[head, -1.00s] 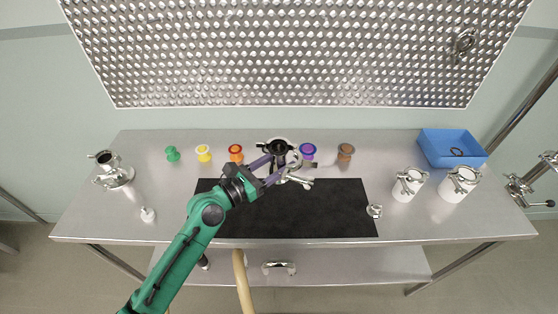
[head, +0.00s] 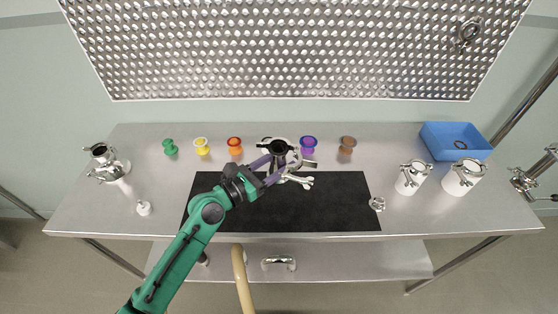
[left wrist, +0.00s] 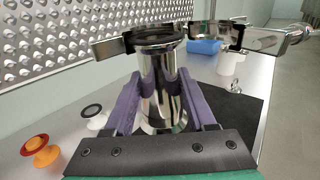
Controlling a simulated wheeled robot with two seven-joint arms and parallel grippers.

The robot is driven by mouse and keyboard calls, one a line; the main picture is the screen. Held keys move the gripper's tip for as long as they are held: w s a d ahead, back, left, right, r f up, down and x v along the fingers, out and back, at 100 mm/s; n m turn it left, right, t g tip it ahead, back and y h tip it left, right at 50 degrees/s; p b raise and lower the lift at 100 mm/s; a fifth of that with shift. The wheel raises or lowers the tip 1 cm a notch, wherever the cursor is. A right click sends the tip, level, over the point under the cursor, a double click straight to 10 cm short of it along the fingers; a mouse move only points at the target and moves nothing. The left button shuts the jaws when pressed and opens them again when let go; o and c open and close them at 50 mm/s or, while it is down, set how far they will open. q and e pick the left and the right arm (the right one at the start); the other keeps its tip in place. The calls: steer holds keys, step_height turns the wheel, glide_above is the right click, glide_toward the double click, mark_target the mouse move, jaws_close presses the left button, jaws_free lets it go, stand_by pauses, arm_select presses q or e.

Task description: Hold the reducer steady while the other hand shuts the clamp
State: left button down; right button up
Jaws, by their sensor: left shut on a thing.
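The reducer (left wrist: 162,90) is a shiny steel piece standing upright, with a dark opening at its top in the head view (head: 279,148). My left gripper (head: 266,172) is shut on it, its purple fingers on both sides of the steel body in the left wrist view (left wrist: 160,103). The steel clamp (left wrist: 262,40) is at the reducer's top, its two halves spread apart to left and right. In the head view the clamp's bolt end (head: 299,181) sticks out over the dark mat. My right gripper is not in view.
A black mat (head: 330,205) covers the table's middle front. Several coloured spools, including an orange one (head: 235,145) and a purple one (head: 308,144), stand along the back. White vessels (head: 411,178) and a blue bin (head: 455,141) are at right.

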arm_select(q)
steer(key=shift+f+b, duration=3.45)
steer(key=shift+f, duration=0.7)
steer(key=shift+f, duration=0.15)
steer(key=shift+f+b, duration=0.5)
steer(key=shift+f, duration=0.05)
steer(key=shift+f, duration=0.1)
steer(key=c, duration=0.8)
jaws_free()
steer(key=shift+c, duration=0.2)
jaws_close()
steer(key=shift+f, duration=0.1)
